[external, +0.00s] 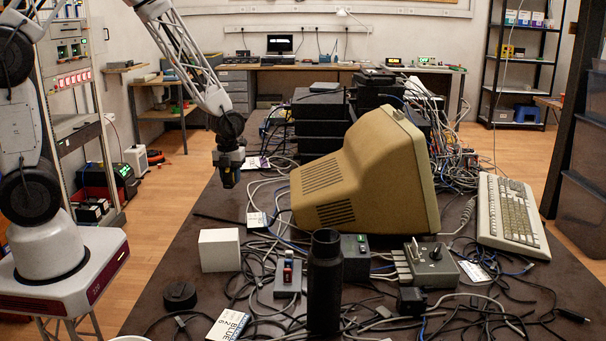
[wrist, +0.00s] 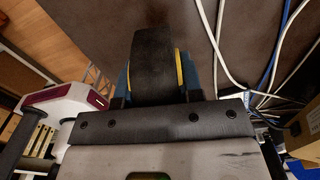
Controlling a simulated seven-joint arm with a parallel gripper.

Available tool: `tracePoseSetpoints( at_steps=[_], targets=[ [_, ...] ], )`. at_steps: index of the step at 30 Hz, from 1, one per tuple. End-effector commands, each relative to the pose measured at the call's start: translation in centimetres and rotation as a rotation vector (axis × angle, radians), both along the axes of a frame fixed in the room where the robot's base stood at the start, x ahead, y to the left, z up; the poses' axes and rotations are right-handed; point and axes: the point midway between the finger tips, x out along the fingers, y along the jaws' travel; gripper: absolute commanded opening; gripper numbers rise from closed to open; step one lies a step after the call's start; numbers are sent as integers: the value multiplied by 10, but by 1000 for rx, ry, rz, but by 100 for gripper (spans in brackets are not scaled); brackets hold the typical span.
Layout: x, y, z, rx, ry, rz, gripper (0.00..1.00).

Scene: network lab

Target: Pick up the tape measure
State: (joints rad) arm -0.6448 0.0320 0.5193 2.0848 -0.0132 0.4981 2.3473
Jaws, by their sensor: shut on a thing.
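My gripper (external: 228,166) hangs above the dark table, left of the beige monitor. In the wrist view its jaws (wrist: 154,82) are closed on the sides of the tape measure (wrist: 152,50), a dark rounded body with yellow edging. The tape measure is hard to make out in the external view, where only a small dark shape shows at my gripper's tip. It appears held above the tabletop, clear of the cables; the exact gap cannot be told.
The beige monitor (external: 350,175) stands close on the right of my gripper. A white box (external: 219,250), a black cylinder (external: 324,285) and a keyboard (external: 510,215) stand on the table (external: 165,255). Loose cables cover its middle; its left side is mostly clear.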

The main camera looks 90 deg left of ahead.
Motion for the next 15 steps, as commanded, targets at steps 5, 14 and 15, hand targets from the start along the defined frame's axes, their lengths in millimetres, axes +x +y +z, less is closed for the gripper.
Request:
tracePoseSetpoints(
  at_steps=[5, 14, 15],
  targets=[
    [-27, -19, 3, -1, 1, 0, 2],
    [-61, -44, 7, 0, 0, 0, 2],
    [-64, -46, 8, 1, -1, 0, 2]
  ],
)
